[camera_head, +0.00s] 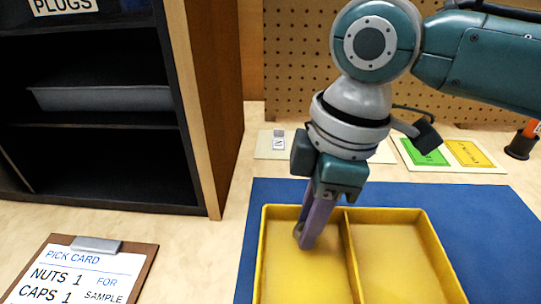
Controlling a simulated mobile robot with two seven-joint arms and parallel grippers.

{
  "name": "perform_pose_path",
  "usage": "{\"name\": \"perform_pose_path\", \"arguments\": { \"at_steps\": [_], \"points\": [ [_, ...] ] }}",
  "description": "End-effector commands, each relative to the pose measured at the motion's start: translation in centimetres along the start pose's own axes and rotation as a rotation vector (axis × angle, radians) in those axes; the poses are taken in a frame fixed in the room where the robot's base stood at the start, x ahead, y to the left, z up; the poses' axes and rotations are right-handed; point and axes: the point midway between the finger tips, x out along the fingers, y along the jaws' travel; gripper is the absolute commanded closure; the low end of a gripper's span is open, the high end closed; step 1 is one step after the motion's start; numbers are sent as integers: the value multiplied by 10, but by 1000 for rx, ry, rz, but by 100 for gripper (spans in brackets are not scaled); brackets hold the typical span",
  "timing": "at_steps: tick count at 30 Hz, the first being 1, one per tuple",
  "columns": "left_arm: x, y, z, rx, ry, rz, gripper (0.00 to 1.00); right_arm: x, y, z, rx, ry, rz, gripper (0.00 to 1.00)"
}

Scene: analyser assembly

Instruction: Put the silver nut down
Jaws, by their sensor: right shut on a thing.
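My right gripper (306,238) points down with its purple fingers inside the left compartment of the yellow two-part tray (347,262). It is shut on the silver nut (298,230), of which only a small grey edge shows at the left of the fingertips. The rest of the nut is hidden by the fingers. I cannot tell whether the nut touches the tray floor. Both compartments otherwise look empty in the part that shows. My left gripper is not in view.
The tray lies on a blue mat (490,220). A dark shelf unit (208,130) stands at the left, and a clipboard with a pick card (75,275) lies in front of it. Green (425,152) and yellow (469,153) cards lie behind the mat, before a pegboard (290,60).

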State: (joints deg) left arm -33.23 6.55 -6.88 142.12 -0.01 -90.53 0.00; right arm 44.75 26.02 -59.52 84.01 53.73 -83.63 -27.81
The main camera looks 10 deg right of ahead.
Motion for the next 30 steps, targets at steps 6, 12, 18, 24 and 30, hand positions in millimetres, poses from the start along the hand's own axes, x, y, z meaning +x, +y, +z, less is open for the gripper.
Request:
{"name": "perform_pose_path", "arguments": {
  "at_steps": [6, 12, 18, 24, 30],
  "points": [
    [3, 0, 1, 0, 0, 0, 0, 9, 0, 1, 0, 0, 0, 100],
    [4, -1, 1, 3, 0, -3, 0, 12, 0, 2, 1, 0, -1, 100],
    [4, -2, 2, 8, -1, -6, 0, 12, 0, 2, 0, 0, 0, 57],
    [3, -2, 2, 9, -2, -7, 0, 10, 0, 2, 0, 0, 0, 57],
    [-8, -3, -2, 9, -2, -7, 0, -18, 1, 1, -1, 1, 3, 57]
  ]
}}
